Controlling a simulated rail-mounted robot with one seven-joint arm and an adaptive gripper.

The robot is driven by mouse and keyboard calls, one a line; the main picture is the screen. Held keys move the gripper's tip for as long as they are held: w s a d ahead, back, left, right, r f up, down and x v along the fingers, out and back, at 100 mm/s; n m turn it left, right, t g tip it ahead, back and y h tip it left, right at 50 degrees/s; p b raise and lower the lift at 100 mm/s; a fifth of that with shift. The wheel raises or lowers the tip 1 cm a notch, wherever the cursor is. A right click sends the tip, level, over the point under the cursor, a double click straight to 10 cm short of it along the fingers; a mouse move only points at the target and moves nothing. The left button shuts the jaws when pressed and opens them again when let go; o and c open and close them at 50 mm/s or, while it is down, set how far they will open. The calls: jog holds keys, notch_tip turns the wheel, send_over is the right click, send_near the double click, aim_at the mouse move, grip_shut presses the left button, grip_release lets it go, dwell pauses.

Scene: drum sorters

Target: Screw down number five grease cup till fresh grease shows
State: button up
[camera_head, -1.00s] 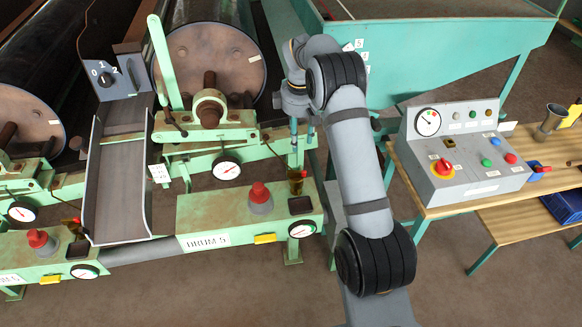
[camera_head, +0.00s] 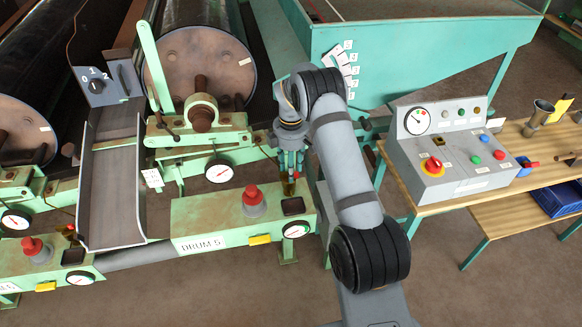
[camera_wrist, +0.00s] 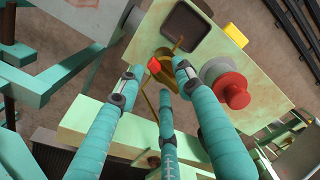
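The drum 5 panel is a pale green box (camera_head: 185,215) with a "DRUM 5" label (camera_head: 201,243). A small brass fitting (camera_head: 289,188) with a red tip stands at its back right corner; I cannot tell for sure whether this is the grease cup. It also shows in the wrist view (camera_wrist: 175,75), just beyond my fingertips. My gripper (camera_head: 290,168) is above it, pointing down. In the wrist view my gripper (camera_wrist: 160,82) has its teal fingers spread apart, with nothing held between them. I cannot tell whether a finger touches the fitting. No fresh grease is visible.
A red knob on a grey base (camera_head: 254,200), a dark square recess (camera_head: 293,206) and a dial (camera_head: 296,229) are close by on the panel. The bearing block (camera_head: 201,113) and drum (camera_head: 210,65) rise behind. A control box (camera_head: 445,150) stands on the right bench.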

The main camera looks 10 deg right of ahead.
jog(key=shift+f, duration=0.25)
jog(key=shift+c, duration=0.7)
jog(key=c, duration=0.7)
grip_shut()
